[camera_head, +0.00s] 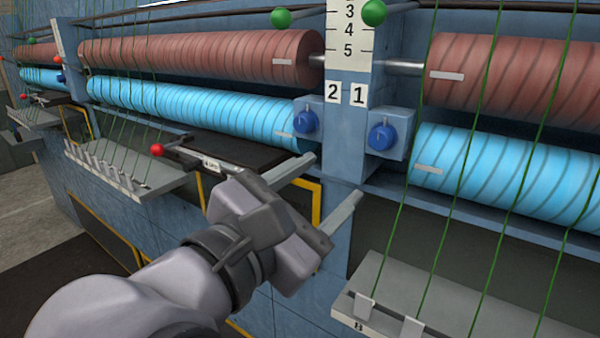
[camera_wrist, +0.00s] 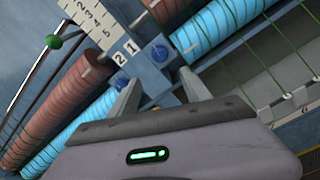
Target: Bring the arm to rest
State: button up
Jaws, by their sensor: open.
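My arm reaches from the lower left of the head view toward the blue machine frame (camera_head: 345,140). My gripper (camera_head: 335,178) is at its end, with two grey fingers spread apart and nothing between them. The fingers point at the post with labels 2 and 1, below the two blue knobs (camera_head: 305,121) (camera_head: 382,137). In the wrist view my gripper (camera_wrist: 160,76) also shows open and empty, with the number post beyond it. I cannot tell how far the fingertips are from the post.
Brown rollers (camera_head: 200,55) and light-blue rollers (camera_head: 190,108) run along the machine. Green threads hang down to grey trays (camera_head: 430,300) (camera_head: 120,172). A dark shelf (camera_head: 235,148) with a red ball knob (camera_head: 157,150) lies beside my gripper. Green balls (camera_head: 281,18) sit on rods above.

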jog(key=s+d+f+m+g+y, duration=0.35)
jog(key=d+f+m+g, duration=0.2)
jog(key=f, duration=0.35)
jog(key=s+d+f+m+g+y, duration=0.2)
jog(key=s+d+f+m+g, duration=0.2)
jog(key=d+f+m, duration=0.45)
jog(key=a+f+m+t+y+b, duration=0.15)
jog(key=a+f+m+y, duration=0.25)
jog(key=a+m+y, duration=0.7)
jog(key=s+d+f+m+h+b, duration=0.1)
jog(key=f+h+b, duration=0.1)
jog(key=f+b, duration=0.8)
jog(key=s+d+f+m+h+b, duration=0.2)
jog(key=f+b, duration=0.8)
jog(key=f, duration=0.4)
jog(key=shift+d+f+g+b, duration=0.2)
jog(key=shift+g+b, duration=0.1)
jog(key=shift+g, duration=0.1)
jog(key=shift+s, duration=0.1)
